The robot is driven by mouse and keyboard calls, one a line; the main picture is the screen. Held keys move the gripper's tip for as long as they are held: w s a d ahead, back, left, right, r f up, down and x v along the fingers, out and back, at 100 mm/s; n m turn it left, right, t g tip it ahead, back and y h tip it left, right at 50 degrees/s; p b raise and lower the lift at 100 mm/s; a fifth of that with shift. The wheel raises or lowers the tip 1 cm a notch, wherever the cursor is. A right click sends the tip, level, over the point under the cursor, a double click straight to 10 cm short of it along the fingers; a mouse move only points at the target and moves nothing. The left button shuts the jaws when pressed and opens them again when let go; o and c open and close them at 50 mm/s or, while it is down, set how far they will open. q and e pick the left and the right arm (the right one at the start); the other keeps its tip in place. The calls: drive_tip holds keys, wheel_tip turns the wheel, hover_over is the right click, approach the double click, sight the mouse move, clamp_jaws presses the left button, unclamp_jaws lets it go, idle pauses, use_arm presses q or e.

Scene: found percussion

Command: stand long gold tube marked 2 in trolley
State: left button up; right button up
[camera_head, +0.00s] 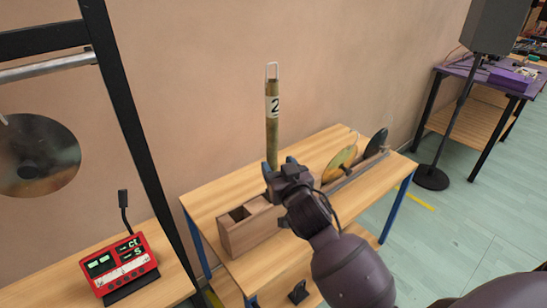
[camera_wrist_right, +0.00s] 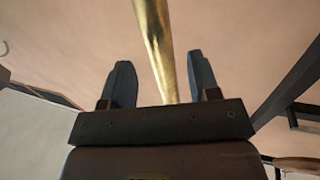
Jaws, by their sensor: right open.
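The long gold tube (camera_head: 272,135) stands upright over the wooden trolley (camera_head: 212,196), with a white label marked 2 and a wire loop at its top. Its lower end is hidden behind my right gripper, so I cannot see what it rests in. My right gripper (camera_head: 279,165) is open, with its two dark fingers on either side of the tube's lower part. In the right wrist view the tube (camera_wrist_right: 157,45) passes between the spread fingers, with gaps on both sides. My left gripper is not in view.
A wooden slotted box (camera_head: 247,231) sits on the trolley at the gripper's left. Cymbal discs (camera_head: 340,164) stand in a rack to the right. A red device (camera_head: 120,267) is on the left table, beneath a black frame with a hanging disc (camera_head: 38,155).

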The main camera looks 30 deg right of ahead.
drive_tip(key=s+a, duration=0.1)
drive_tip(key=s, duration=0.5)
drive_tip(key=s+f+n+g+y, duration=0.1)
drive_tip(key=s+f+g, duration=0.2)
drive_tip(key=s+f, duration=0.7)
drive_tip(key=s+a+f+n+g+y, duration=0.1)
drive_tip(key=s+f+n+g+y, duration=0.1)
drive_tip(key=s+f, duration=0.8)
wheel_tip(320, 180, down, 5)
drive_tip(key=shift+a+f+g, duration=0.1)
drive_tip(key=shift+a+g, duration=0.15)
drive_tip(key=shift+g, duration=0.65)
drive_tip(key=shift+s, duration=0.15)
